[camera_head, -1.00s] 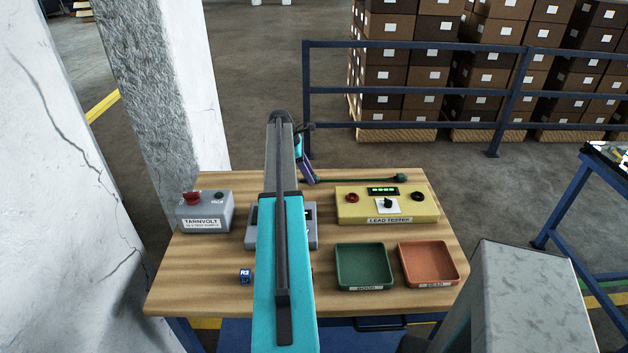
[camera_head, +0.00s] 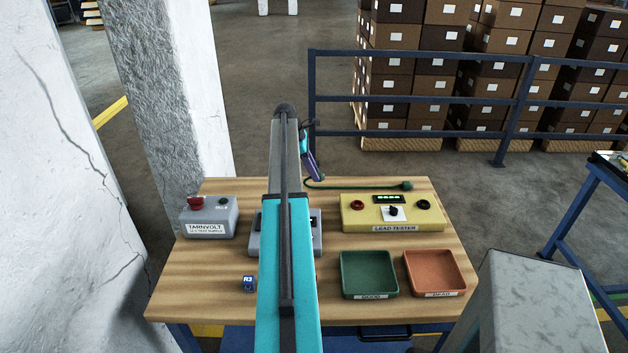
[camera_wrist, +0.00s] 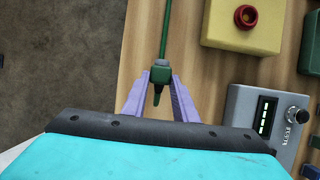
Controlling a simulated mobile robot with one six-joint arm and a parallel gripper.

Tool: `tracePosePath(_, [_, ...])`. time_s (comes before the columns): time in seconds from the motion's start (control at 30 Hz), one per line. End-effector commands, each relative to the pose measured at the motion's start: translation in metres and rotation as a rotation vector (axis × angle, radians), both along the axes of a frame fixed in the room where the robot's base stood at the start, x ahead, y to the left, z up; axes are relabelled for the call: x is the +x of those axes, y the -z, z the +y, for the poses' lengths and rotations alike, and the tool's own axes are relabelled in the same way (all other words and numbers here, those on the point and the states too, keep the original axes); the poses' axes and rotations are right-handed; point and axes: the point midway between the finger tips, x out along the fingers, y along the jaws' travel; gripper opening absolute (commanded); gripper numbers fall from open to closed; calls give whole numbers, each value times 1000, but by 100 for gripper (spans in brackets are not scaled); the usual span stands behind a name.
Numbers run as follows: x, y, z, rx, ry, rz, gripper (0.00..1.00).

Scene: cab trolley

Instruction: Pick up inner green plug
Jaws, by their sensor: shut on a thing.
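A green lead lies near the back edge of the wooden table, with a green plug at each end. My gripper (camera_head: 314,172) has its purple fingers shut on the left green plug (camera_wrist: 160,75), beside the table's back edge. In the wrist view, my gripper (camera_wrist: 160,82) has one finger on each side of this plug, and its dark tip points toward the wrist. The green cable (camera_wrist: 165,30) runs away from it. The other green plug (camera_head: 407,185) rests at the lead's right end, behind the yellow lead tester (camera_head: 358,222). The held plug is hard to make out in the head view.
A grey Tarnvolt supply box (camera_head: 222,228) stands at left. A grey meter (camera_wrist: 243,110) is partly hidden by my arm. A blue R3 block (camera_head: 249,283), a green tray (camera_head: 343,270) and an orange tray (camera_head: 408,272) are in front. A concrete pillar (camera_head: 180,90) stands behind left.

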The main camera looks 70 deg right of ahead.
Motion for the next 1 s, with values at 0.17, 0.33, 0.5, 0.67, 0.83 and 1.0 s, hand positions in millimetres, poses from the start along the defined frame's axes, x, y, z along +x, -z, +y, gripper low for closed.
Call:
tracePosePath(0.17, [0, -25, -1, -2, 0, -1, 0])
tracePosePath(0.33, [0, -45, -1, -2, -1, -1, 0])
tracePosePath(0.5, [0, -55, 0, 1, 0, 0, 0])
tracePosePath(0.67, [0, -58, 0, 1, 0, 0, 0])
tracePosePath(0.83, [0, -57, 0, 0, 0, 0, 0])
tracePosePath(1.0, [0, -57, 0, 0, 0, 0, 0])
